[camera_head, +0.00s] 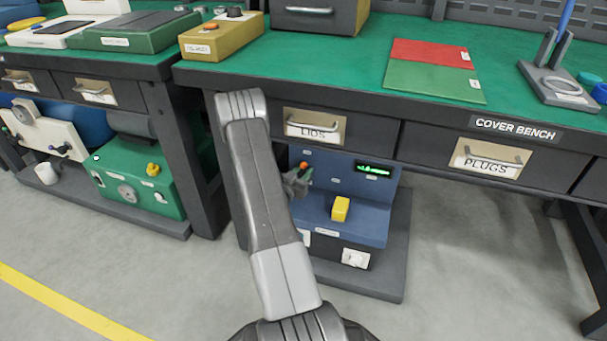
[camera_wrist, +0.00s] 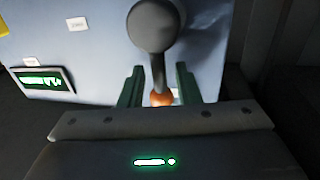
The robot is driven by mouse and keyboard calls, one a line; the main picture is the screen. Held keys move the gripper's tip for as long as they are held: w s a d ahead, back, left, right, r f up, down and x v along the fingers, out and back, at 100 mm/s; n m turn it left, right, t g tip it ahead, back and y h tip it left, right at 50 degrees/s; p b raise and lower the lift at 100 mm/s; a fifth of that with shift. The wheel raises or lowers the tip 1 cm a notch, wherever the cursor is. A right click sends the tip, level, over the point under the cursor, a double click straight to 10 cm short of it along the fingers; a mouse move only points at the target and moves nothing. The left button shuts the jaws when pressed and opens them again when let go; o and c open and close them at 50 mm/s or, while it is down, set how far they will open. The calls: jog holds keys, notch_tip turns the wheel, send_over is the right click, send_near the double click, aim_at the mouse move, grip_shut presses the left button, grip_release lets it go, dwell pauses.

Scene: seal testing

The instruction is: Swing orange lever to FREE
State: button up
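The orange lever is on the blue machine (camera_head: 350,207) under the bench. In the wrist view a dark round hub (camera_wrist: 153,25) carries a grey shaft down to the orange knob (camera_wrist: 162,99). My gripper's two green fingers (camera_wrist: 160,87) stand open on either side of the shaft and knob. A gap shows on both sides. The knob's lower edge is hidden by the gripper body. Small white labels (camera_wrist: 77,24) are too blurred to read, so I cannot tell which is FREE.
A green lit display (camera_head: 374,170) and a yellow block (camera_head: 341,208) are on the blue machine. The LIDS drawer (camera_head: 313,126) and bench edge overhang it closely. A bench leg (camera_head: 188,150) stands to the left. A green machine (camera_head: 140,180) is farther left. Floor in front is clear.

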jog(key=shift+w+d, duration=0.2)
jog(key=shift+w, duration=0.2)
jog(key=shift+c, duration=0.4)
grip_shut()
